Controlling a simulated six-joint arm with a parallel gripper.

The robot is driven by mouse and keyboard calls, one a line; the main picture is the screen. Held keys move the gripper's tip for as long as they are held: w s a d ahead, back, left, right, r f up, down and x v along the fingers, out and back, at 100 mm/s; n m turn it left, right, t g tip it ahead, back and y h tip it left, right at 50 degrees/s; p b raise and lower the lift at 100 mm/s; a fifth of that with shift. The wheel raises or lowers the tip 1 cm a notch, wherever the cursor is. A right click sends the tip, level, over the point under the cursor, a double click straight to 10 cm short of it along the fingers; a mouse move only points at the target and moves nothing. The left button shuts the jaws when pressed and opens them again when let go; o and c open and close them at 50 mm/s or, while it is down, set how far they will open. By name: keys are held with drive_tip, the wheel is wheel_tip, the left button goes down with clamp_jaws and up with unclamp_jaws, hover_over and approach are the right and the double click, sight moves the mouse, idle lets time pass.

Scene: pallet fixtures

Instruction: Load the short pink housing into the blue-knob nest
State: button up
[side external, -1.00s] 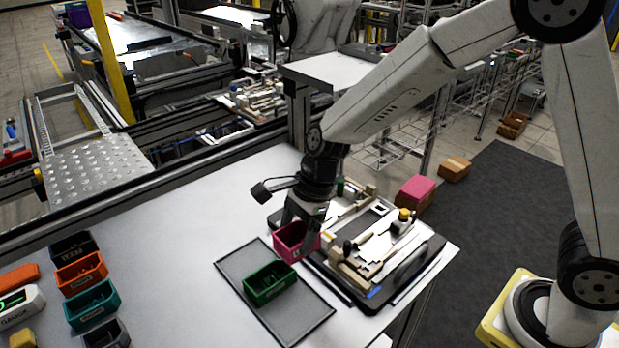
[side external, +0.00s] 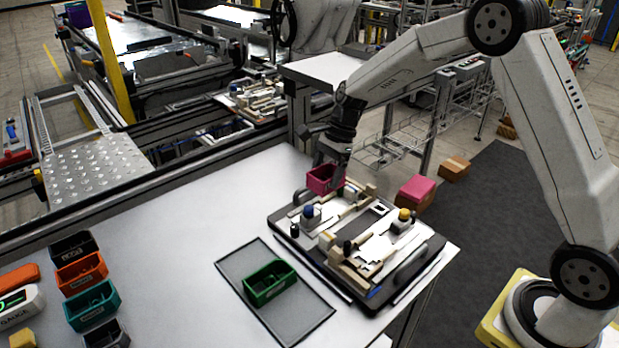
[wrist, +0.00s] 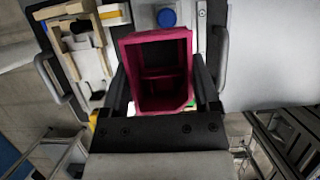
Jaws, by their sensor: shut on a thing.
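The short pink housing (side external: 322,179) is an open-topped box held in my gripper (side external: 330,166), above the far left part of the pallet fixture. It also shows in the wrist view (wrist: 158,72), with a finger on each side of it. My gripper is shut on it. The blue knob (side external: 308,211) stands on the pallet fixture (side external: 425,254), below and to the left of the housing in the side view. In the wrist view the blue knob (wrist: 166,18) shows just past the housing's upper edge. The nest floor is largely hidden by the housing in the wrist view.
A yellow knob (side external: 404,214) marks another nest on the pallet. A green housing (side external: 270,282) sits on a grey mat (side external: 312,318) left of the pallet. Orange, teal and dark bins (side external: 82,272) stand at the far left. The table between is clear.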

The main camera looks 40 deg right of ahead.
drive_tip(key=d, duration=0.2)
drive_tip(key=w+d, duration=0.1)
drive_tip(key=d, duration=0.2)
drive_tip(key=shift+d, duration=0.15)
drive_tip(key=shift+f, duration=0.2)
drive_tip(key=shift+f, duration=3.65)
drive_tip(key=shift+f, duration=1.05)
drive_tip(key=o, duration=1.1)
drive_tip(key=shift+o, duration=0.2)
drive_tip(key=shift+r, duration=0.15)
drive_tip(key=v, duration=0.7)
drive_tip(key=shift+r, duration=0.3)
